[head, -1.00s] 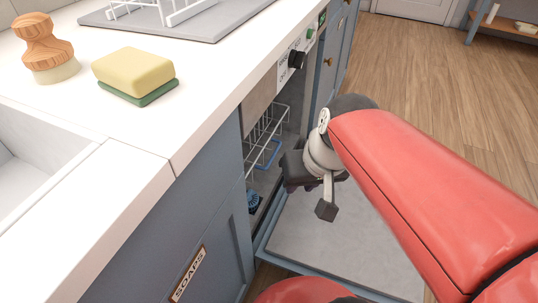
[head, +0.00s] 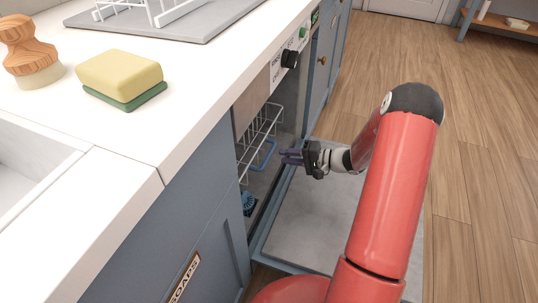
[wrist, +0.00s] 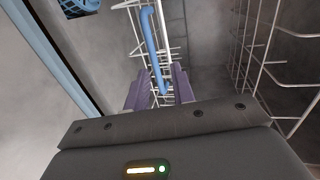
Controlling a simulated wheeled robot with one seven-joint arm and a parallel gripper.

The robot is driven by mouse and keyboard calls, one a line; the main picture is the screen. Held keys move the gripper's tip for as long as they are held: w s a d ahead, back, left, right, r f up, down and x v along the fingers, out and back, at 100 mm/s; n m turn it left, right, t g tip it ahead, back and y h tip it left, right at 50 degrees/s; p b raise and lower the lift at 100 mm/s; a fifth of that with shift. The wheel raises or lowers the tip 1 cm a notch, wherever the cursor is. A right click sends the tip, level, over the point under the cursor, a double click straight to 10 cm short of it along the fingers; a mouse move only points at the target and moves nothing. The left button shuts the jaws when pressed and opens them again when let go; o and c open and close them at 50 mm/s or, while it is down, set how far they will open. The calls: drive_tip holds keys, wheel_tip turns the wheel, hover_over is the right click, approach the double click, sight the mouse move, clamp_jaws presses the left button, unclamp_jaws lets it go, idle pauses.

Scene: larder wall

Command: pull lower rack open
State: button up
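The lower rack (head: 262,128) is a white wire basket inside the open dishwasher under the counter. A blue handle bar (head: 267,156) runs along its front. My gripper (head: 284,156) is just in front of that bar, pointing left into the machine. In the wrist view the two purple fingers (wrist: 161,80) are spread apart, and the near end of the blue bar (wrist: 152,45) shows in the gap between them. I see no finger closed on the bar, and whether they touch it is unclear. The rack's rear part is hidden by the counter.
The dishwasher door (head: 310,225) lies folded down below my arm. A blue slotted round piece (head: 248,203) sits low in the machine. On the counter are a sponge (head: 120,75) and a wooden brush (head: 28,52). Open floor lies to the right.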

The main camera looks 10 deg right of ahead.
sight(269, 153)
drive_tip(key=shift+m+t, duration=0.3)
drive_tip(key=shift+t, duration=0.2)
drive_tip(key=x, duration=0.5)
drive_tip(key=f+x, duration=0.1)
drive_tip(key=x, duration=0.1)
drive_tip(key=shift+w+d+f+p, duration=0.1)
drive_tip(key=shift+w+f+p, duration=0.1)
drive_tip(key=shift+w+p, duration=0.25)
clamp_jaws()
